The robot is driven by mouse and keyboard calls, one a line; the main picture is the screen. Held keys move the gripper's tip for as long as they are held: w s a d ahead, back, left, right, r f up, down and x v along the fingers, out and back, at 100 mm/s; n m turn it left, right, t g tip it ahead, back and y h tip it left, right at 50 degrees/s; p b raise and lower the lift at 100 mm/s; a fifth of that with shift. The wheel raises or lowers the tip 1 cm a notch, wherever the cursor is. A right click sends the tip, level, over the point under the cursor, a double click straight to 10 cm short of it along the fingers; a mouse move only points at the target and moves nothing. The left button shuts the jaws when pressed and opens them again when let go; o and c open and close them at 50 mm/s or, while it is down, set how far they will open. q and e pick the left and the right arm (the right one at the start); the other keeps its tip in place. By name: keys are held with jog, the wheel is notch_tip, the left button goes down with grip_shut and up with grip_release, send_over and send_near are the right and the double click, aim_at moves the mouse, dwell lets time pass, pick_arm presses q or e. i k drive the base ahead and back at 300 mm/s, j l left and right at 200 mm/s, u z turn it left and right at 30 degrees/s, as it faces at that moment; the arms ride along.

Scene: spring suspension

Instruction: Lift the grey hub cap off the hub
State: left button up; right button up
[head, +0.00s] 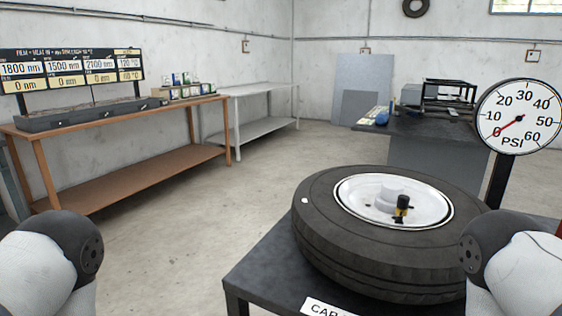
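A black tyre (375,255) lies flat on a dark table, with a white rim (352,203) facing up. A pale grey round piece, apparently the hub cap on the hub (388,193), stands up in the middle of the rim. I cannot tell where cap and hub divide. A small black and yellow piece (403,204) stands in front of it and hides part of it. Only rounded links of my arms show, at the lower left and lower right edges. Neither gripper is in view, and nothing of mine touches the cap.
The dark table (262,270) has a white label starting "CAP" (327,307) at its front. A PSI gauge (518,116) on a post stands right of the tyre. A wooden bench (130,172) and a grey bench are at left. Open floor lies between.

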aim_at(385, 201)
jog(key=i+z, duration=0.2)
jog(key=z, duration=0.25)
jog(key=i+j+z, duration=0.15)
jog(key=z, duration=0.35)
